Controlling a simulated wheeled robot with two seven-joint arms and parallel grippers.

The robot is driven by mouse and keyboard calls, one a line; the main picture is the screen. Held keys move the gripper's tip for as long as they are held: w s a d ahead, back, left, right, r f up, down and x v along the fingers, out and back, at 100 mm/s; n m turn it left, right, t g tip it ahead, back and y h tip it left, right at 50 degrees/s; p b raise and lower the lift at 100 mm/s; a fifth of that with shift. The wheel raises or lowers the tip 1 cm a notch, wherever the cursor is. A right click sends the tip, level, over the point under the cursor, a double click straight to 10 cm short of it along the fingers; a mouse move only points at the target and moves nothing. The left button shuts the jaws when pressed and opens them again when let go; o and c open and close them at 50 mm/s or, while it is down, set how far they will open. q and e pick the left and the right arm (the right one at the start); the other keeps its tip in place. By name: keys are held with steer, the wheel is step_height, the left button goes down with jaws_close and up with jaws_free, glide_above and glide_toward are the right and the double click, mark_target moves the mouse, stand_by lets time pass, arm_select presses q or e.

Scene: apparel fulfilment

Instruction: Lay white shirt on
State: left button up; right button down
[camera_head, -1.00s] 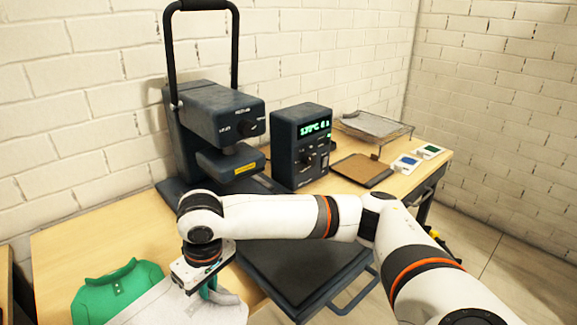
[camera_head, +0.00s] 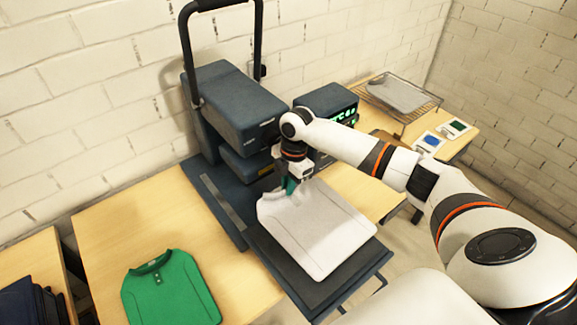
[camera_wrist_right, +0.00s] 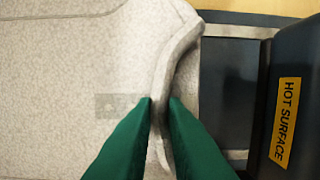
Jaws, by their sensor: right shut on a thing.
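The white shirt (camera_head: 318,235) lies over the dark lower plate (camera_head: 262,243) of the heat press, its far edge near the press head. My right gripper (camera_head: 290,190) is at the shirt's far edge. In the right wrist view the shirt (camera_wrist_right: 70,70) fills the left side, and the green fingers of my right gripper (camera_wrist_right: 162,105) are shut on a raised fold of it. A yellow "HOT SURFACE" label (camera_wrist_right: 287,118) is on the press just right of the fingers. The green shirt (camera_head: 168,292) lies flat on the table, left of the press. My left gripper is not in view.
The press head (camera_head: 240,110) with its tall handle stands behind the shirt. A control box (camera_head: 330,100) is partly hidden by my right arm. A wire rack (camera_head: 400,97) and small colour cards (camera_head: 453,130) are at the back right. Dark folded cloth (camera_head: 35,300) lies at the far left.

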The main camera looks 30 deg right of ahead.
mark_target(289, 199)
steer(key=shift+s+f+b, duration=0.1)
steer(key=shift+f+b, duration=0.2)
steer(key=shift+b, duration=0.1)
step_height(289, 199, down, 6)
steer(key=b, duration=0.6)
steer(key=shift+f+b, duration=0.5)
steer(key=shift+f, duration=0.4)
steer(key=c, duration=1.4)
jaws_free()
steer(key=shift+o, duration=0.2)
steer(key=r, duration=0.4)
steer(key=d+r+b, duration=0.1)
steer(key=r, duration=0.7)
steer(key=shift+d+b, duration=0.3)
steer(key=shift+d, duration=0.1)
